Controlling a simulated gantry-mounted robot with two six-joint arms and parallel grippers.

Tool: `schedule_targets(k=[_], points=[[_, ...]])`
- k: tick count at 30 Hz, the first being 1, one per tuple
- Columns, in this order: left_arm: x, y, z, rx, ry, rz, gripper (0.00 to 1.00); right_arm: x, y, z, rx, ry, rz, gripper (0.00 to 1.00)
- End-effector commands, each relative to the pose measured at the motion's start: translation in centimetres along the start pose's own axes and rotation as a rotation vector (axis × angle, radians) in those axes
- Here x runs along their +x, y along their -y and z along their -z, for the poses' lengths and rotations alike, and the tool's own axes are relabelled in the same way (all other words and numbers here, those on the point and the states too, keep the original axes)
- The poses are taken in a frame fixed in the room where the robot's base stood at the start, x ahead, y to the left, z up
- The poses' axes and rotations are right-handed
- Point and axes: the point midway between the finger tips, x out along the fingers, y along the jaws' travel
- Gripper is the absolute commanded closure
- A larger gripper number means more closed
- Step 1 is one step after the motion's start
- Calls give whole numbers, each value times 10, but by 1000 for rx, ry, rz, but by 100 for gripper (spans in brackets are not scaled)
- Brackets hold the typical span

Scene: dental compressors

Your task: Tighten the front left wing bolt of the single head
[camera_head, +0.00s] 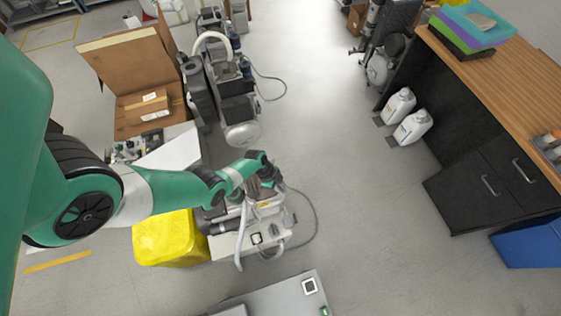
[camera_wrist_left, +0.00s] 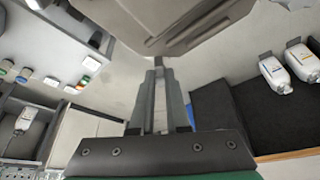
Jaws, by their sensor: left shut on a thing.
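The single-head compressor (camera_head: 262,210) stands on the floor, with a grey and white body and a pale hose at its front. My left gripper (camera_head: 268,178) reaches its top from the left, and the wrist hides part of it. In the left wrist view, the two fingers of my left gripper (camera_wrist_left: 159,68) are nearly together, with their tips against the edge of a grey housing (camera_wrist_left: 185,22). They are shut on a small grey piece, apparently the wing bolt, which the tips mostly hide. My right gripper is not in view.
Another compressor (camera_head: 225,90) and an open cardboard box (camera_head: 125,60) are behind. White bottles (camera_head: 412,127) stand by the dark cabinet (camera_head: 440,120) on the right. The floor between is clear, apart from a cable.

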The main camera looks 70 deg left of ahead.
Motion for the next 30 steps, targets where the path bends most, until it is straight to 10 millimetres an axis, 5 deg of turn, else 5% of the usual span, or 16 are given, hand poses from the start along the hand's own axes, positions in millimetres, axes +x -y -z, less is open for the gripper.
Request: schedule_targets(k=[26, 27, 30], points=[[0, 1, -1, 154, 4, -62, 100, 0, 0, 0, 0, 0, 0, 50], [0, 0, -1, 154, 4, -62, 79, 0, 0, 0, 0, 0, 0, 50], [0, 1, -1, 154, 4, -62, 61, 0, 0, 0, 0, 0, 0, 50]])
